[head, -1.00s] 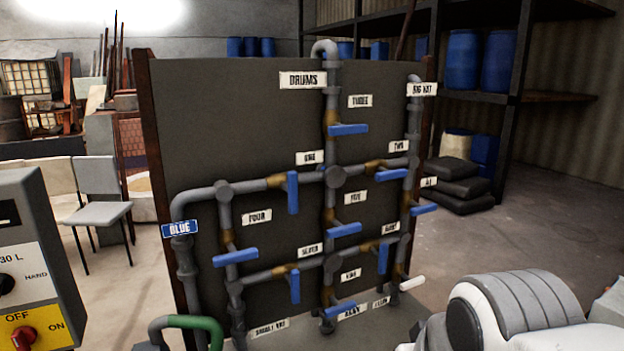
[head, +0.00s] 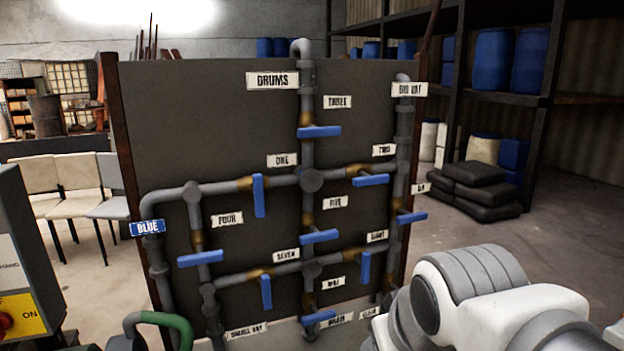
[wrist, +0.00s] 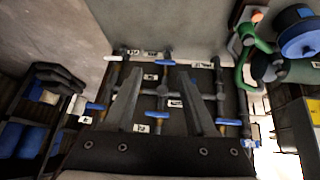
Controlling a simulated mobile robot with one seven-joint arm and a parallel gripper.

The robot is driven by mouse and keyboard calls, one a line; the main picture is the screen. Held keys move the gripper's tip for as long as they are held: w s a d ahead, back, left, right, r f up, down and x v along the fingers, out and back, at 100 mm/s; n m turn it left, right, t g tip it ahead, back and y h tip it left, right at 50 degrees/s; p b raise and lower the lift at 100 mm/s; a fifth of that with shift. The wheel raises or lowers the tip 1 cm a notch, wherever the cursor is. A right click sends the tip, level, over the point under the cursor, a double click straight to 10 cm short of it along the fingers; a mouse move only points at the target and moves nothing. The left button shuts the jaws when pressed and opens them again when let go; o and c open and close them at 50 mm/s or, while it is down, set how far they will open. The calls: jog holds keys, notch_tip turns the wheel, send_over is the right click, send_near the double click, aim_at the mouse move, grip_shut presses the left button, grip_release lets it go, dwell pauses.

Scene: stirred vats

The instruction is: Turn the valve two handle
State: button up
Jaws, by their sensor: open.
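The valve two handle (head: 370,181) is a blue lever on the pipe board, just below the sign TWO (head: 384,150). It lies nearly level, roughly across the board, on a brass valve body in the right part of the upper pipe run. My gripper (wrist: 160,85) shows in the wrist view with its two grey fingers apart and nothing between them. The board lies beyond the fingers with a gap. I cannot tell for sure which blue lever in the wrist view is valve two. My gripper is not visible in the head view.
Other blue levers stand close by: valve three (head: 319,132), valve one (head: 259,196), valve five (head: 319,236) and valve six (head: 412,217). A control box (head: 25,260) stands at the left. Black sacks (head: 480,187) lie right of the board, with open floor before them.

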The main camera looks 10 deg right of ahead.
jog(key=w+d+r+n+t+h+b, duration=0.1)
jog(key=w+d+r+n+t+h, duration=0.15)
jog(key=w+d, duration=0.45)
jog(key=w+d+r+n+t+h+b, duration=0.1)
jog(key=w+d+r+n+t, duration=0.3)
jog(key=w, duration=0.4)
jog(key=n+t+y+b, duration=0.2)
jog(key=n+t+y, duration=0.2)
jog(key=n+y, duration=0.65)
send_near(374, 181)
jog(key=w+a+n+h, duration=0.1)
jog(key=w, duration=0.2)
jog(key=w+a+h+p, duration=0.1)
jog(key=w, duration=0.3)
jog(key=w+a+n, duration=0.1)
jog(key=w, duration=0.2)
jog(key=shift+w+a+r+n+h+p, duration=0.1)
jog(key=shift+w+a+n+h+p, duration=0.1)
jog(key=shift+a+n+h+p, duration=0.15)
grip_shut()
